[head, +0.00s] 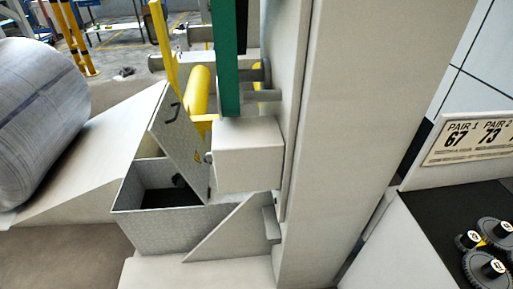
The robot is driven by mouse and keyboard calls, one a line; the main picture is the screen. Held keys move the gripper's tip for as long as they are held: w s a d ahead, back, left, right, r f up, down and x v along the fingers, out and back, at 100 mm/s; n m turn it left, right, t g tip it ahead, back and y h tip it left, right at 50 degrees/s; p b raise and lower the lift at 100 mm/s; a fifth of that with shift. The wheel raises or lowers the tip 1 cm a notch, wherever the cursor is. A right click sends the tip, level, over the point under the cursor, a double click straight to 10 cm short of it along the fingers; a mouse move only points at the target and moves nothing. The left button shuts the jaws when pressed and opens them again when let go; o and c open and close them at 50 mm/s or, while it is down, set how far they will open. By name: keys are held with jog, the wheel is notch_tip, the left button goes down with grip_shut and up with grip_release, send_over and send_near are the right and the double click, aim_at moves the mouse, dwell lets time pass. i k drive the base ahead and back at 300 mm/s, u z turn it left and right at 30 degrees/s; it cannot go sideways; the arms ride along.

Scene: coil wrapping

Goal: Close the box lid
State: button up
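A grey metal box (155,222) with a patterned surface stands at the lower left of the head view, beside a white machine column. Its lid (181,142) is open and stands raised and steeply tilted above the box. A small dark handle (174,108) is on the lid near its upper end. The box's dark interior (168,197) shows, with a small dark shape at its back that I cannot make out. My gripper is not in view.
A white block (249,155) and the tall column (350,130) stand right of the lid. A large wrapped coil (42,115) rests on a sloped cradle (90,160) at left. A black-topped bench (450,245) with several gears is at lower right.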

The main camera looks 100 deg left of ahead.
aim_at(171, 126)
jog(key=i, duration=0.45)
jog(key=u, duration=4.1)
jog(key=i, duration=0.5)
jog(key=u, duration=0.25)
jog(key=k, duration=0.3)
jog(key=u, duration=1)
jog(key=k, duration=1.05)
jog(key=u, duration=0.95)
jog(key=i, duration=0.85)
jog(key=z, duration=0.4)
jog(key=i, duration=0.8)
jog(key=z, duration=0.65)
